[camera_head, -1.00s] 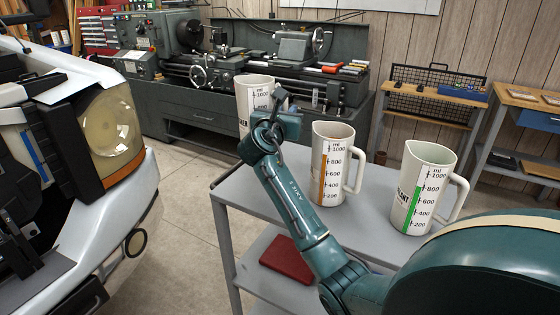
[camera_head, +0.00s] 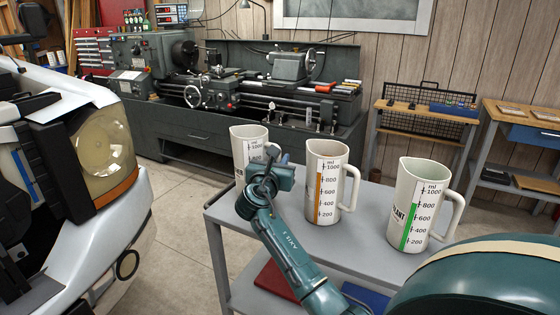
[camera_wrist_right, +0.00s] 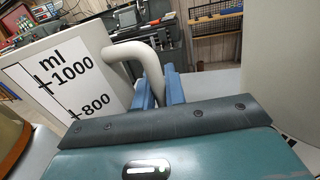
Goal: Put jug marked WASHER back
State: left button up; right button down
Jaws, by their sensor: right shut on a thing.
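My right gripper (camera_head: 264,172) is shut on the handle of a pale jug (camera_head: 249,146) at the left rear of the grey cart (camera_head: 222,216). In the right wrist view the jug's handle (camera_wrist_right: 136,55) runs between the blue fingers (camera_wrist_right: 160,93), and its wall (camera_wrist_right: 65,72) shows a black ml scale. Its label is mostly cut off; "ER" seems to show at its left edge. The jug looks upright. Its base is hidden by my arm, so I cannot tell whether it touches the cart top. My left gripper is not in view.
A jug with a brown bar (camera_head: 324,180) stands mid-cart, close right of the held one. A jug marked "…LANT" with a green bar (camera_head: 418,205) stands further right. A white vehicle front (camera_head: 110,215) is at left, a lathe (camera_head: 230,90) behind.

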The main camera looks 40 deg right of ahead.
jog(key=c, duration=1.5)
grip_release()
jog(key=shift+o, duration=0.2)
jog(key=v, duration=1.2)
